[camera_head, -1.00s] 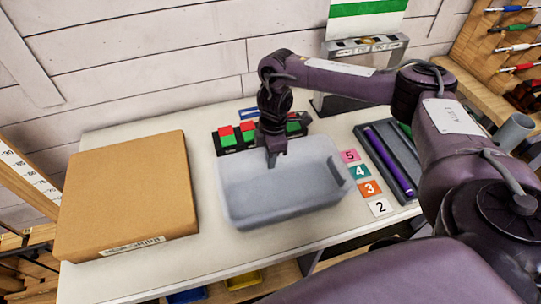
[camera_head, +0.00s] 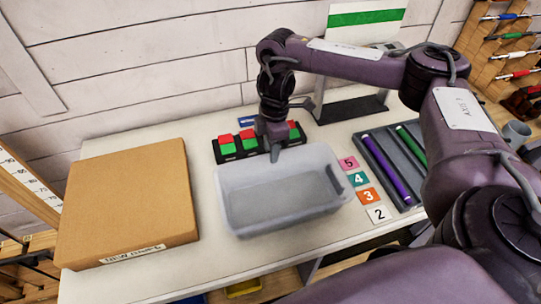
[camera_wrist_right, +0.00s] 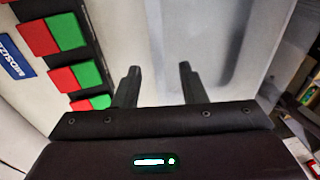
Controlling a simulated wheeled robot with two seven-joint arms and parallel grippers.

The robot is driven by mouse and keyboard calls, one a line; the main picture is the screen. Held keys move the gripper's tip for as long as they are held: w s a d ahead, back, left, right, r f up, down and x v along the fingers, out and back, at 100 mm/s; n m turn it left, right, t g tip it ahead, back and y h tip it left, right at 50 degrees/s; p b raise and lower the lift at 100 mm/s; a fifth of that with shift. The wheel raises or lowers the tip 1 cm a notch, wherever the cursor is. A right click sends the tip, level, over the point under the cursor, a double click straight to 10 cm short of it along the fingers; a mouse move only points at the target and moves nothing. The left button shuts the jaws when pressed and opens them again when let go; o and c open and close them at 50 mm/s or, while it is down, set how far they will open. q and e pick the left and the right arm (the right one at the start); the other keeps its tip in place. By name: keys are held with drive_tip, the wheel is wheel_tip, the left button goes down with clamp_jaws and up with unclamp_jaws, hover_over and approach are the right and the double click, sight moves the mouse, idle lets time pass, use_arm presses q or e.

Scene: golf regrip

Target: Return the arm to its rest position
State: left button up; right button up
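My right arm comes in from the right in the head view. My right gripper (camera_head: 272,152) points down at the back edge of the grey plastic bin, close in front of the button strip. In the right wrist view its two dark fingers (camera_wrist_right: 159,84) stand apart with nothing between them. The bin (camera_head: 240,226) looks empty. The button strip (camera_head: 222,152) carries red and green blocks, partly hidden behind the gripper. My left gripper is not in view.
A cardboard box (camera_head: 125,205) lies on the left of the white table (camera_head: 215,255). Numbered cards (camera_head: 368,196) lie right of the bin. A grey tray (camera_head: 405,170) holds a purple grip (camera_head: 385,168) and a green grip (camera_head: 411,145). A mug (camera_head: 516,134) stands far right.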

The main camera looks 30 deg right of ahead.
drive_tip(key=shift+r, duration=0.55)
drive_tip(key=shift+d, duration=0.1)
